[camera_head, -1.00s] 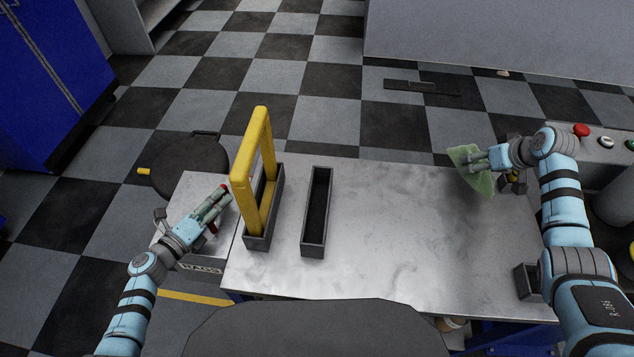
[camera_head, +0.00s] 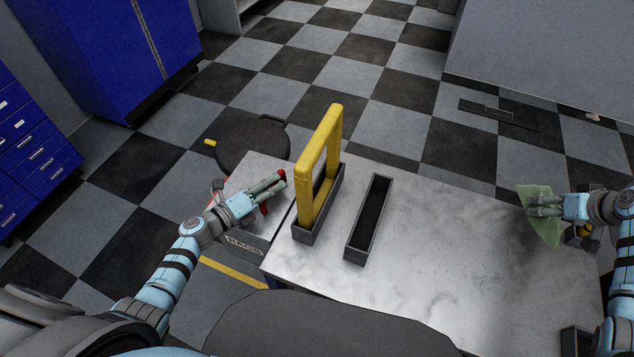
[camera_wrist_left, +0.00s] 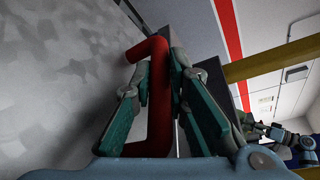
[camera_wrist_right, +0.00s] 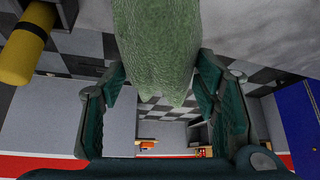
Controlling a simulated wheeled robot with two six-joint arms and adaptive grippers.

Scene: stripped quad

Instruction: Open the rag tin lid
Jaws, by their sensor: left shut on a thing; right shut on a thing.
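The rag tin (camera_head: 244,246), marked RAGS, stands at the left end of the metal table. Its flat grey lid (camera_head: 258,168) lies about level with the tabletop; I cannot tell whether it is raised at all. My left gripper (camera_head: 280,180) is over the lid. In the left wrist view its fingers are shut on the red lid handle (camera_wrist_left: 159,100), one on each side of the bar. My right gripper (camera_head: 534,205) is shut on a green rag (camera_head: 547,228) above the table's right end. The rag hangs between the fingers in the right wrist view (camera_wrist_right: 155,45).
A yellow frame-shaped handle (camera_head: 304,190) stands upright in a dark holder, close right of my left gripper. An empty dark trough (camera_head: 352,251) lies beside it. A round black lidded bin (camera_head: 250,146) stands on the floor behind the tin. The table's middle (camera_head: 435,240) is clear.

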